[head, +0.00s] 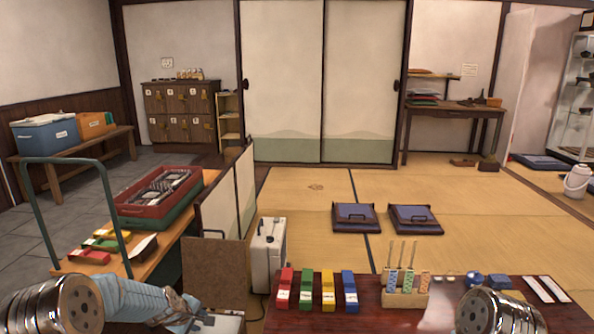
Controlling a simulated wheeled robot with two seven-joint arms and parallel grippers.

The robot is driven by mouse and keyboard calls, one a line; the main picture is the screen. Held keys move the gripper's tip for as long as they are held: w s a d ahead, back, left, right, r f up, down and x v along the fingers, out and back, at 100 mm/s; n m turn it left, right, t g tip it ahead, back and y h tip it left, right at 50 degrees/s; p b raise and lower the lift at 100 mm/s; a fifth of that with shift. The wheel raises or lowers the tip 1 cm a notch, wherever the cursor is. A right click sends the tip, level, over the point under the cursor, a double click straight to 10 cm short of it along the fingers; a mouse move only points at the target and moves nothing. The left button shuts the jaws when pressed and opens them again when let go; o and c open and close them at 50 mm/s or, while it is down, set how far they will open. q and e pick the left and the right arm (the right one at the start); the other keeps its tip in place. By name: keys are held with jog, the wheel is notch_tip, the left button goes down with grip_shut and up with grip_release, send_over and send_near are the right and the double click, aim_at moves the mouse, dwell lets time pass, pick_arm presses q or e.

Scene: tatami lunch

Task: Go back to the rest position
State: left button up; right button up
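My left gripper (192,316) is low in the head view, at the end of my pale blue arm, between the wooden cart on the left and the dark red table. Its fingers are small and partly cut off by the bottom edge, so I cannot tell whether they are open or shut. I see nothing clearly held in it. Of my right arm only a round metal joint shows at the bottom right; its gripper is not in view.
The dark red table (375,318) carries red, green, yellow and blue boxes and a wooden holder (405,290) with sticks. A wooden cart (195,205) bears a red crate (130,208). A white case (268,255) stands between them. Two purple cushions (355,225) lie on open tatami.

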pick_arm(q)
jog(key=s+d+f+m+g+h, duration=0.1)
jog(key=s+d+f+m, duration=0.1)
jog(key=s+d+f, duration=0.35)
jog(key=s+d+f+m+g, duration=0.2)
jog(key=s+d+f+m, duration=0.1)
jog(key=s+f, duration=0.45)
jog(key=s+d+f+m+g, duration=0.1)
jog(key=s+d+m, duration=0.2)
jog(key=s, duration=0.8)
jog(key=s+d+f+m+g+h, duration=0.1)
jog(key=s+d+f+m+g, duration=0.1)
jog(key=s+d, duration=0.4)
jog(key=s+m, duration=0.1)
jog(key=s, duration=0.4)
jog(key=shift+s+h, duration=0.2)
jog(key=shift+h, duration=0.1)
